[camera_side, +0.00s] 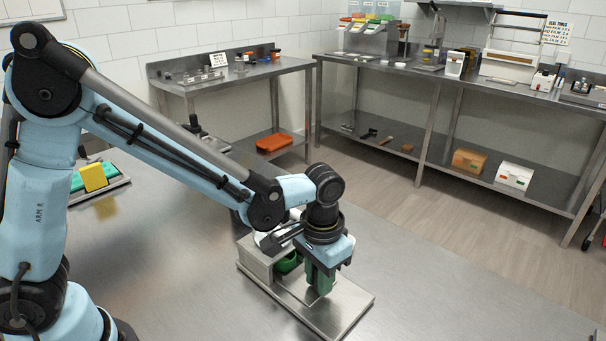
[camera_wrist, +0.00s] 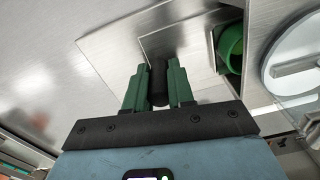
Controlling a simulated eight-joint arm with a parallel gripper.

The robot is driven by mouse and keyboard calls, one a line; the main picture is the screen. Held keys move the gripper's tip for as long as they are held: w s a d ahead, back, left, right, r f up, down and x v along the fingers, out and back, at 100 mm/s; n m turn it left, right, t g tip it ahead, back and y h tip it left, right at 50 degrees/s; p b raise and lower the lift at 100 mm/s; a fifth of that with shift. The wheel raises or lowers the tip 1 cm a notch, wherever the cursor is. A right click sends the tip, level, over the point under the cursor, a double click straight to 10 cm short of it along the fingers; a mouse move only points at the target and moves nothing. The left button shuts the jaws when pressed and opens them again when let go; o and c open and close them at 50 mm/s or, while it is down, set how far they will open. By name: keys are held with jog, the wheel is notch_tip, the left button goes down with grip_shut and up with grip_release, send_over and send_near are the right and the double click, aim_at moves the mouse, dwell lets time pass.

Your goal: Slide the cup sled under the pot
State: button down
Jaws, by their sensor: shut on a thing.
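My gripper (camera_side: 322,285) points down over the depositor's metal base plate (camera_side: 345,308). In the wrist view its green fingers (camera_wrist: 158,88) are shut on a black upright handle (camera_wrist: 157,90). The handle stands at the end of a grey metal plate, which looks like the cup sled (camera_wrist: 172,46). A green cup (camera_wrist: 231,46) is beside the sled's far end, partly hidden by metal edges; it also shows in the side view (camera_side: 288,263), left of my gripper. A pale round top with a bar, probably the pot (camera_wrist: 290,70), is at the right of the wrist view.
The depositor's box-like body (camera_side: 257,262) stands at the left end of the base plate. A tray with green and yellow blocks (camera_side: 95,178) lies at the left of the steel table. Side benches (camera_side: 225,80) stand behind.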

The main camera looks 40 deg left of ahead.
jog(key=c, duration=1)
grip_release()
jog(key=shift+o, duration=0.2)
jog(key=shift+r, duration=0.1)
notch_tip(320, 180, up, 12)
jog(key=shift+f, duration=0.1)
